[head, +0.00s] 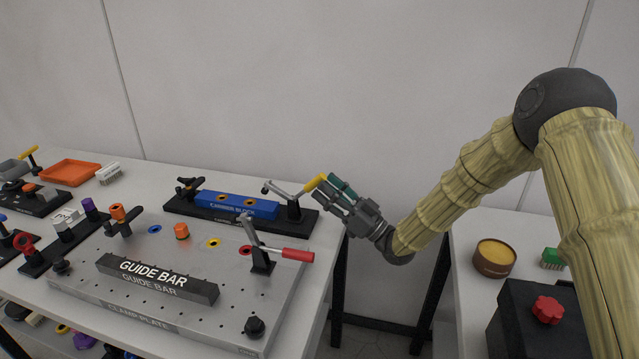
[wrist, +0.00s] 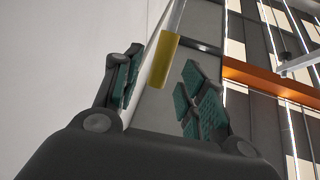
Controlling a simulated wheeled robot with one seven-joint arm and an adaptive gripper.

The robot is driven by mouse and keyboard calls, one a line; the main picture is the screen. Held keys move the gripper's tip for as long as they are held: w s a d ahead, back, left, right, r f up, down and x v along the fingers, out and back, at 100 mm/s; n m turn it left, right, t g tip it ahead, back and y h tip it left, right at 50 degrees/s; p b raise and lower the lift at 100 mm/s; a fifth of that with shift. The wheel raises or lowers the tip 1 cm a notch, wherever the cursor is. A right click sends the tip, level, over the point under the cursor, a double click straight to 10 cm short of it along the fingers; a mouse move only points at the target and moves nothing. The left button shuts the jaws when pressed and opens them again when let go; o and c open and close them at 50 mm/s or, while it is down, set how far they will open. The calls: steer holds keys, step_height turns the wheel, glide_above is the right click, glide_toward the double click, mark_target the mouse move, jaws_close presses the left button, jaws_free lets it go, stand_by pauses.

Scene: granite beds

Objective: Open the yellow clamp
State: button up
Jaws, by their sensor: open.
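The yellow clamp is a small lever clamp with a yellow handle (head: 315,183) at the right end of a black base that carries a blue block (head: 236,205). Its metal arm reaches left over the block's right end, and the yellow handle points up and right. My gripper (head: 333,187) is at the handle's tip in the head view, its teal-padded fingers apart. In the wrist view the yellow handle (wrist: 163,60) shows between the two open fingers (wrist: 158,88), toward their far end. I cannot tell whether a finger touches it.
A red-handled clamp (head: 290,254) stands on the grey plate in front, near a black guide bar (head: 158,279). An orange tray (head: 70,173) lies at the back left. A gap separates this table from the right one, which holds a round brown container (head: 494,258) and a red-knobbed black box (head: 547,310).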

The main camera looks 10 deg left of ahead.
steer(key=v, duration=0.8)
steer(key=shift+s+d+f, duration=0.1)
steer(key=shift+f, duration=0.05)
steer(key=shift+c, duration=0.2)
